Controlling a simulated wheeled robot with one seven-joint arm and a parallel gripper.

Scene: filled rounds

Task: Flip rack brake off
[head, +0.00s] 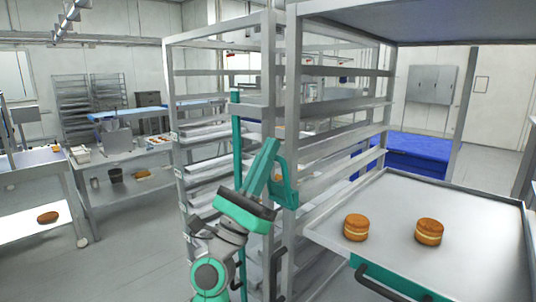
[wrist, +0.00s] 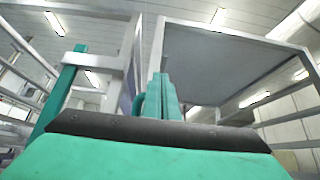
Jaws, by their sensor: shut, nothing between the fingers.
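The tall silver rack (head: 278,130) stands in front of me, with open side rails and upright posts. A green upright bar (head: 236,140) runs down its near side; it also shows at the left of the wrist view (wrist: 60,92). I cannot tell which part is the brake; the rack's foot is mostly hidden by my arm or out of frame. My gripper (head: 271,145) is shut and empty, pointing up beside the near post. Its green fingers show together in the wrist view (wrist: 166,82). A green piece (head: 290,192) sits beside it, against the post.
At right, a metal tray (head: 470,230) with black handles holds two filled rounds (head: 356,227) close to the rack. A steel bench (head: 125,180) and a table with one round (head: 47,217) stand at left. Floor between them and the rack is clear.

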